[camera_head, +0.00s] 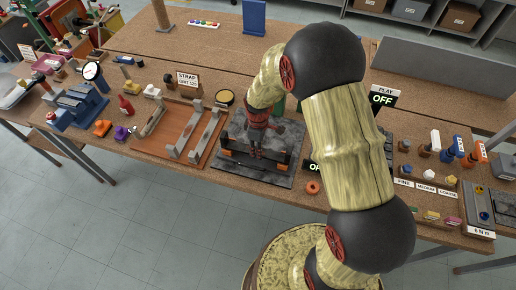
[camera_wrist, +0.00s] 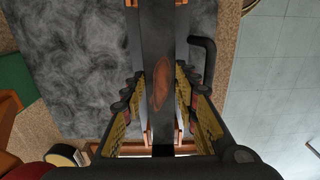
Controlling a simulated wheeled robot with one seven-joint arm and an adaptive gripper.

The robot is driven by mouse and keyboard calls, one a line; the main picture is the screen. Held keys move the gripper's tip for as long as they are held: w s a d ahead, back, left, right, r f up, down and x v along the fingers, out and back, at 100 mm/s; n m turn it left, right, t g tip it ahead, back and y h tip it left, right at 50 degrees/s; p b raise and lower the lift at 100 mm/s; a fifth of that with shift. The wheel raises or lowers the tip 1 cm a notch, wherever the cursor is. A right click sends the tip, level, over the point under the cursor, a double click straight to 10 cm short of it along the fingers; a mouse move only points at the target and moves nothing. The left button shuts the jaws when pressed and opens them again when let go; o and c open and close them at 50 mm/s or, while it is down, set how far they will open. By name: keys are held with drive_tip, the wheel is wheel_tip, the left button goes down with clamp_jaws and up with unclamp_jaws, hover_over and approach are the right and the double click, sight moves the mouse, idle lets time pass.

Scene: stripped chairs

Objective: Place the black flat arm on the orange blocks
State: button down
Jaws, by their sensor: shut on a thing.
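My gripper (camera_head: 256,150) is over the grey mottled mat (camera_head: 288,136), and its fingers (camera_wrist: 160,105) are shut on the black flat arm (camera_wrist: 158,35). The arm is a long dark bar with a brown oval patch, running lengthwise between the fingers in the wrist view. Orange blocks (camera_head: 227,152) (camera_head: 283,167) stand near both ends of the arm in the head view. Orange edges also show beside the bar's far end in the wrist view (camera_wrist: 132,4). The bar lies over the blocks as seen from above; I cannot tell whether it touches them.
An orange-brown tray (camera_head: 176,128) with metal bars lies left of the mat. A small orange ring (camera_head: 313,187) lies near the bench's front edge. A black bent handle (camera_wrist: 207,52) is beside the bar. Bottles, blocks and signs crowd the bench right.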

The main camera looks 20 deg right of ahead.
drive_tip(key=c, duration=1.4)
unclamp_jaws()
drive_tip(key=s+r+m+t+p, duration=0.1)
drive_tip(key=s+r+m, duration=0.15)
drive_tip(key=r, duration=1.85)
drive_tip(key=s+r+m+t, duration=0.1)
drive_tip(key=s+r+m, duration=0.1)
drive_tip(key=s+r, duration=0.2)
drive_tip(key=s+r+m+t, duration=0.2)
drive_tip(key=s+r, duration=0.3)
drive_tip(key=s, duration=0.4)
drive_tip(key=s+r+m+t, duration=0.1)
drive_tip(key=s+r+m, duration=0.3)
drive_tip(key=s+r, duration=0.1)
drive_tip(key=shift+s+r+t, duration=0.1)
drive_tip(key=shift+s+t, duration=0.2)
drive_tip(key=shift+s, duration=0.5)
